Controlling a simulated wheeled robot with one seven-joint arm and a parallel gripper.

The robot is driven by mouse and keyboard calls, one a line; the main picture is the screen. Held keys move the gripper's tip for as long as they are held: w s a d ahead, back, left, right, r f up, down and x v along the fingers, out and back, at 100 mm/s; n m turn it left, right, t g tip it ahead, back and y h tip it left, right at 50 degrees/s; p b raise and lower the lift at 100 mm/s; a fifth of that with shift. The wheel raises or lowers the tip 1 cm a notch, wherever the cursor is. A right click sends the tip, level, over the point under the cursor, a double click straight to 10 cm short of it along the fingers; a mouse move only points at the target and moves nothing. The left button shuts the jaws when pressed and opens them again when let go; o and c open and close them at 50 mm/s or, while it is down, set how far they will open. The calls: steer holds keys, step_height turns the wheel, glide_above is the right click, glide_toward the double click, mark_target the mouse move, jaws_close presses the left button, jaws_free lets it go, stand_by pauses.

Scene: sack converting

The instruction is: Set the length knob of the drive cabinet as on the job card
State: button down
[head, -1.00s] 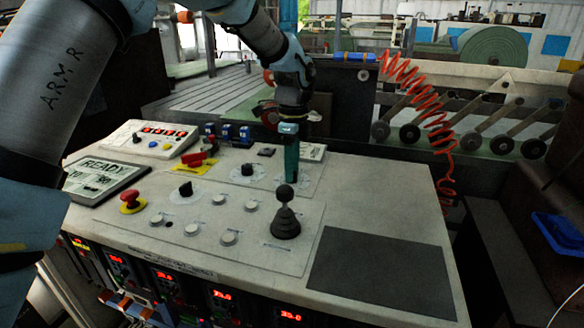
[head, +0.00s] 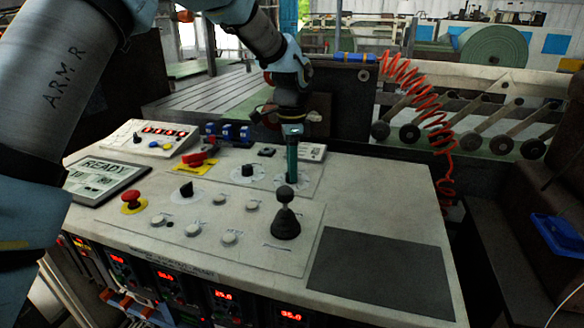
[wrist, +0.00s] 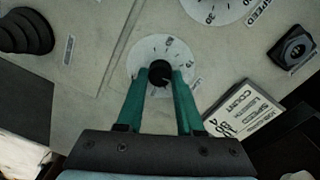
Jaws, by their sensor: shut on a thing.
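The length knob (wrist: 159,70) is a small black knob on a round white dial (wrist: 146,52), in the middle of the wrist view. My gripper (wrist: 163,77) has its two green fingers on either side of the knob and is shut on it. In the head view my gripper (head: 291,172) points down at the far right of the panel, and its fingers hide the knob. The job card (wrist: 240,110) lies close to the right of the dial in the wrist view; its print is tilted and I cannot read the value surely.
A second dial marked SPEED (wrist: 212,8) is near the knob. A black ball-topped lever (head: 286,215), a red mushroom button (head: 131,199) and several white buttons stand on the panel. A dark mat (head: 382,273) lies at right. A coiled red hose (head: 430,110) hangs behind.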

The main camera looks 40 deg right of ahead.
stand_by(0.4)
steer(key=c, duration=0.5)
jaws_free()
steer(key=shift+c, duration=0.2)
steer(key=shift+r, duration=0.1)
step_height(320, 180, up, 11)
steer(key=b, duration=0.2)
steer(key=shift+w+f, duration=0.15)
steer(key=shift+f, duration=0.05)
